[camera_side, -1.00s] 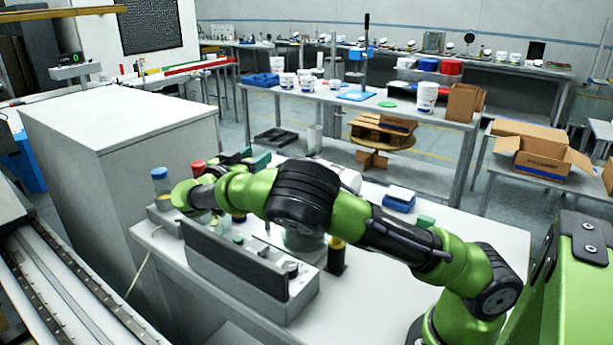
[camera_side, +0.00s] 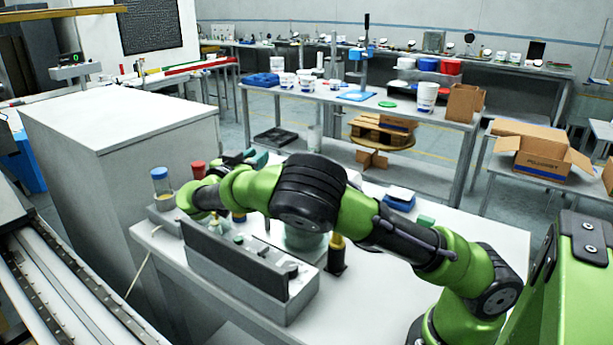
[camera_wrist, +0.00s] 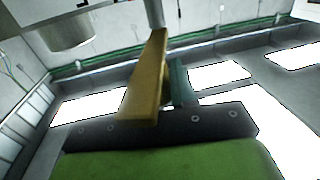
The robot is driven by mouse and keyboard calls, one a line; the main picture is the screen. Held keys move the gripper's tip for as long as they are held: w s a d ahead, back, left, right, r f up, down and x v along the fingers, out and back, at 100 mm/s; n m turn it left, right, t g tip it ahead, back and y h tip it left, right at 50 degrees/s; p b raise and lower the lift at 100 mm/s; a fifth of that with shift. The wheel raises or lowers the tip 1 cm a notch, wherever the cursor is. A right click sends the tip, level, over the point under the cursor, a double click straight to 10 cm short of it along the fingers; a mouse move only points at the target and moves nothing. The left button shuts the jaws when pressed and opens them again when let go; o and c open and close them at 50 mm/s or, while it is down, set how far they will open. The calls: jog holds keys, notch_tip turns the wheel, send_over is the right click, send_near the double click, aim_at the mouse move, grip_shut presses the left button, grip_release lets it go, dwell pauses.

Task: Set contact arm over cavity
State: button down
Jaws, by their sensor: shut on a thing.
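In the side view my gripper (camera_side: 240,160) is at the far left end of my arm, above and behind a grey box with a dark upright panel (camera_side: 232,258). In the wrist view a yellow-brown bar and a teal finger rise from the dark crosspiece of my gripper (camera_wrist: 167,50). They are close together. A grey rod (camera_wrist: 155,12) meets the top of the yellow-brown bar; it appears to be the contact arm and to be held there. A wide grey cylinder (camera_wrist: 68,30) hangs at the upper left. I cannot make out the cavity; my arm covers part of the bench.
A blue-capped jar (camera_side: 160,182) and a red-capped one (camera_side: 198,169) stand near my wrist. Blue and green items lie behind my arm. The bench's right front (camera_side: 385,290) is fairly clear.

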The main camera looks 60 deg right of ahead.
jog(key=shift+s+d+n+t+y, duration=0.45)
jog(key=shift+n+t+y, duration=1.1)
jog(key=shift+t, duration=0.5)
jog(key=shift+s+d+n+t+y, duration=0.3)
jog(key=shift+s+n+t+y, duration=0.2)
jog(key=shift+n+t+y, duration=1.1)
jog(key=shift+s+d+n+t+y, duration=0.45)
jog(key=shift+n+t+y, duration=0.7)
jog(key=shift+n+t, duration=0.95)
jog(key=shift+r+m+t, duration=0.1)
jog(key=shift+m+t, duration=0.15)
jog(key=shift+t, duration=0.3)
jog(key=c, duration=1)
grip_release()
jog(key=shift+o, duration=0.2)
